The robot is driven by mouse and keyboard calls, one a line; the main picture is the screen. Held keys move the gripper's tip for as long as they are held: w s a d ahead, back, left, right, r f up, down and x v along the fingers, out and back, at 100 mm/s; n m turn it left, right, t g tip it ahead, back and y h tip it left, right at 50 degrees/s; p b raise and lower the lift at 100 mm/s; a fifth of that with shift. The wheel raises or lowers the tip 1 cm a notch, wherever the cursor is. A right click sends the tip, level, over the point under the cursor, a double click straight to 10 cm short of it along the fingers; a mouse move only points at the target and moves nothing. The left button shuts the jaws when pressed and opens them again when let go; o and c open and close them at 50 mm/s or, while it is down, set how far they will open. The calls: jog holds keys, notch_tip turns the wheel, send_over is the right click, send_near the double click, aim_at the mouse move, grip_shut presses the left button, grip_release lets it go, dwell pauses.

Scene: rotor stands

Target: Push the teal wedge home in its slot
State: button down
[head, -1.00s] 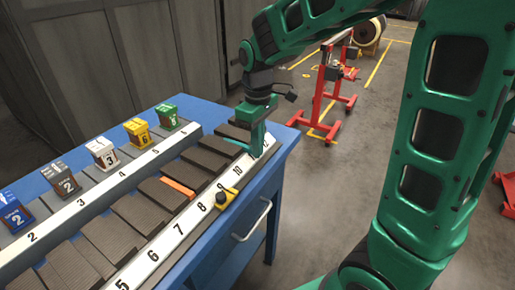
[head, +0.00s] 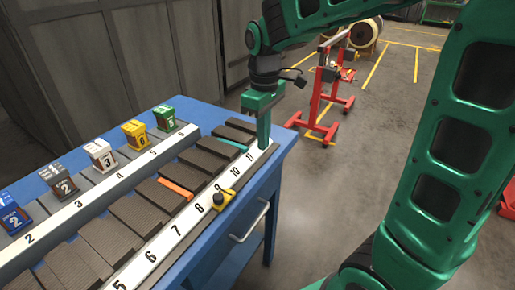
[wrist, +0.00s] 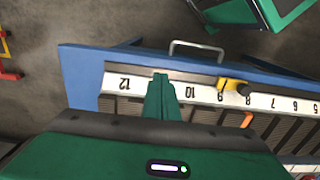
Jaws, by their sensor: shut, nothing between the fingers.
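The teal wedge (head: 230,144) shows in the head view as a thin teal strip between dark ribbed blocks, near the far end of the rack. Its height in the slot cannot be told. My gripper (head: 263,146) points down, shut and empty, over the white numbered strip near 11, just beyond the wedge's near end. I see a small space between them in the head view. In the wrist view my gripper (wrist: 160,78) lies between the 12 and 10 marks and hides the wedge.
An orange wedge (head: 175,188) sits between blocks further left. Several coloured numbered tags line the rack's back. The blue bench (head: 274,180) ends just right of my gripper.

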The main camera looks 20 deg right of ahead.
notch_tip(320, 180, up, 6)
jog(key=shift+f, duration=0.1)
jog(key=shift+a, duration=0.1)
jog(key=s+d+f+m, duration=0.4)
jog(key=s+d+m, duration=0.2)
jog(key=s, duration=0.6)
jog(key=s+d+f+m, duration=0.4)
jog(key=s+d+m, duration=0.3)
jog(key=s+d, duration=0.4)
jog(key=shift+s+f+m, duration=0.3)
jog(key=shift+s+f, duration=0.05)
jog(key=shift+s, duration=0.05)
